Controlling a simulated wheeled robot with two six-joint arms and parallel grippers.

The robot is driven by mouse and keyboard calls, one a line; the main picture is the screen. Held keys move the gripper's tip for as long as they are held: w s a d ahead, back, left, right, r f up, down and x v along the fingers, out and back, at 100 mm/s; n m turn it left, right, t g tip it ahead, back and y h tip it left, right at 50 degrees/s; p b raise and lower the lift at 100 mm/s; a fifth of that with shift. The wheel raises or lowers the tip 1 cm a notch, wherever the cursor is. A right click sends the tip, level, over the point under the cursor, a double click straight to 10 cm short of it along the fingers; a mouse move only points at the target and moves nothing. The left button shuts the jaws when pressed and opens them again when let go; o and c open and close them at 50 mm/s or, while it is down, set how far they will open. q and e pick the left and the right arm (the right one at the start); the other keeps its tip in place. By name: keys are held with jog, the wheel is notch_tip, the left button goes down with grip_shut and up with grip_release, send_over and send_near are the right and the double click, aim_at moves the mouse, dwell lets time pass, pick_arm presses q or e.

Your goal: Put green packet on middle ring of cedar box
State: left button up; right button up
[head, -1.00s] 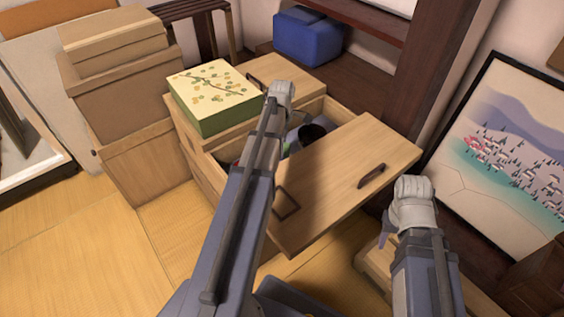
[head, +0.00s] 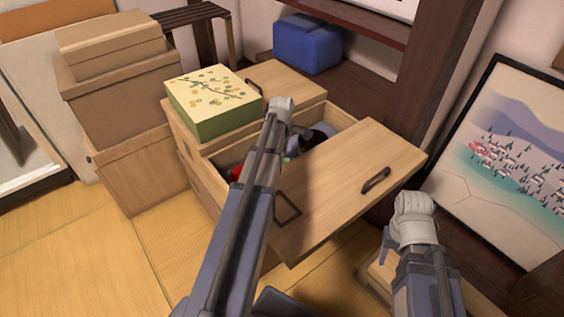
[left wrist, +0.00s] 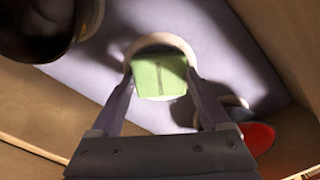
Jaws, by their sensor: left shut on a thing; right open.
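A small green packet (left wrist: 160,77) is held between the two fingers of my left gripper (left wrist: 160,84) in the left wrist view. Behind it is a pale round rim (left wrist: 165,40), apparently a ring; whether the packet touches it I cannot tell. No piece is clearly a cedar box with a middle ring. My right gripper (head: 386,243) points down at the right of the drawer, mostly hidden by its wrist, open.
A black round vessel (left wrist: 38,25) and a red item (left wrist: 258,137) lie in the drawer near the gripper, inside its wooden walls. A patterned green box (head: 214,101) stands on the chest. Cardboard boxes (head: 120,105) are stacked at left. Open tatami (head: 60,255) lies front left.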

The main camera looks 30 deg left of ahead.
pick_arm(q)
jog(key=o, duration=1.2)
jog(key=shift+f, duration=0.1)
jog(key=shift+c, duration=0.2)
notch_tip(320, 180, up, 12)
jog(key=p, duration=1.2)
jog(key=shift+r, duration=0.2)
